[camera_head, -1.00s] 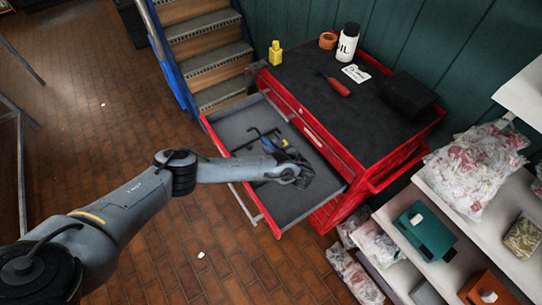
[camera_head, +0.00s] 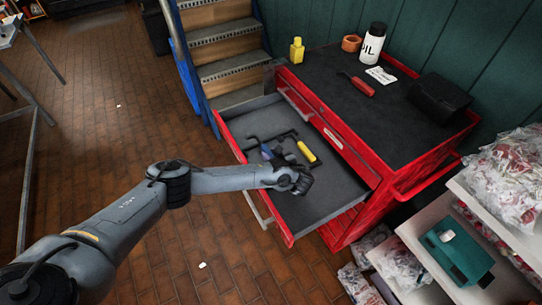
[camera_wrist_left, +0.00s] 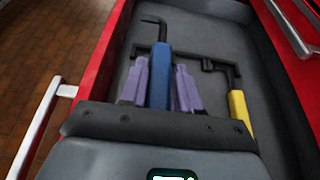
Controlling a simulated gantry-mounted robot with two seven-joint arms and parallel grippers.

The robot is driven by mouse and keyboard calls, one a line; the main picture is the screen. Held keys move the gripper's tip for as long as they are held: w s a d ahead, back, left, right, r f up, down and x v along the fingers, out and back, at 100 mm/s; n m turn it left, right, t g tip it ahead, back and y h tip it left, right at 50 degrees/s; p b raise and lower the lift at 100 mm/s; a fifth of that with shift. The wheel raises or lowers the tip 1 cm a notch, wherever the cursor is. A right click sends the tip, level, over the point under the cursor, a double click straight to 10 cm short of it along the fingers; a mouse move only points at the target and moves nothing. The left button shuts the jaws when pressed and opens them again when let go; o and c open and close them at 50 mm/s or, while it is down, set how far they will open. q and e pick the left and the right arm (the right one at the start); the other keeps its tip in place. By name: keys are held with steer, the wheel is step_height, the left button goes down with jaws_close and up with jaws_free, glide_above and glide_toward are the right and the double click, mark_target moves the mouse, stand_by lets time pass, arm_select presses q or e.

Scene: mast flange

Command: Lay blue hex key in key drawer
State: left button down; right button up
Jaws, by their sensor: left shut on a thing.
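The blue hex key (camera_wrist_left: 160,75) has a blue handle and a bent black tip. It is between the purple fingers of my left gripper (camera_wrist_left: 158,88), which is shut on its handle. In the head view, my left gripper (camera_head: 272,160) is over the open key drawer (camera_head: 338,188), and a bit of the blue handle (camera_head: 266,152) shows. The grey-lined drawer floor (camera_wrist_left: 200,28) lies beneath the key; I cannot tell whether the key touches it. My right gripper is not in view.
A yellow-handled key (camera_wrist_left: 238,108) lies in the drawer beside dark bars (camera_wrist_left: 190,58). The drawer's right part is bare. The red cabinet top (camera_head: 335,85) holds an oil bottle (camera_head: 372,42), yellow bottle (camera_head: 297,50) and red-handled tool (camera_head: 362,87). Shelves stand at right.

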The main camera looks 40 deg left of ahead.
arm_select(q)
steer(key=shift+r, duration=0.1)
stand_by(0.3)
steer(key=shift+f+b, duration=2.55)
steer(key=shift+f, duration=1.3)
steer(key=c, duration=0.7)
jaws_free()
steer(key=shift+c, duration=0.2)
steer(key=p+v, duration=0.2)
steer(key=v, duration=0.7)
steer(key=shift+v, duration=0.95)
steer(key=shift+p, duration=0.35)
